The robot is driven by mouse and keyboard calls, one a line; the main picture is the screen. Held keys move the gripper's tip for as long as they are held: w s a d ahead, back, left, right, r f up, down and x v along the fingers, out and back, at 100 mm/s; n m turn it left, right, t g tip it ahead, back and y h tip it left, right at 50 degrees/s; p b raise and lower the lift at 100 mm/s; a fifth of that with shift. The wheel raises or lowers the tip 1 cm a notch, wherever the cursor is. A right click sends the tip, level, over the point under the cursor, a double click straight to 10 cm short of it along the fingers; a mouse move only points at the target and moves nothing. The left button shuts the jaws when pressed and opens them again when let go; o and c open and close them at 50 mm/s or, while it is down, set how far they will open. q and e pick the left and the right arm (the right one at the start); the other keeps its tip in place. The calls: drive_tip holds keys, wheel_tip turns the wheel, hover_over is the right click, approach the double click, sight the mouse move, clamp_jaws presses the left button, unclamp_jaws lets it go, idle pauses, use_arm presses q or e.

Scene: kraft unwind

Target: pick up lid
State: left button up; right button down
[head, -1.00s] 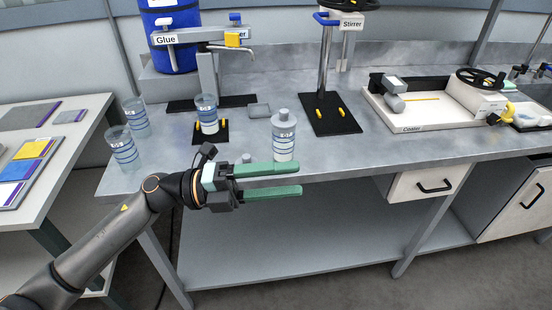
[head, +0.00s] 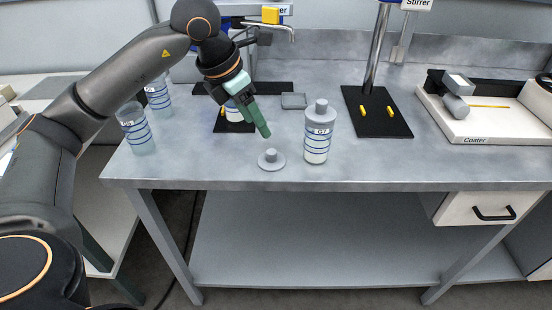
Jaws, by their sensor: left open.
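The lid (head: 271,160), a small grey disc with a raised knob, lies flat on the grey bench near its front edge. My left gripper (head: 264,132) reaches down from the upper left with green fingers. Its fingertips are above and slightly behind the lid, apart from it. The fingers overlap in this view, but the gripper is open and nothing shows between them. A capped bottle (head: 318,140) with blue stripes stands upright just right of the lid. My right gripper is not in view.
A striped container (head: 235,112) is partly hidden behind my gripper on a black plate. Two open striped containers (head: 136,130) stand at the left. A small grey tray (head: 294,101), the stirrer base (head: 377,125) and the coater (head: 490,125) stand behind and right. The front bench strip is mostly clear.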

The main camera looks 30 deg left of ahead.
sight(270, 152)
use_arm(q)
drive_tip(key=x, duration=0.4)
drive_tip(key=shift+f, duration=0.1)
drive_tip(key=x, duration=0.5)
drive_tip(key=shift+s+d+f, duration=0.1)
drive_tip(key=shift+s+d, duration=0.1)
drive_tip(key=shift+s, duration=0.05)
clamp_jaws()
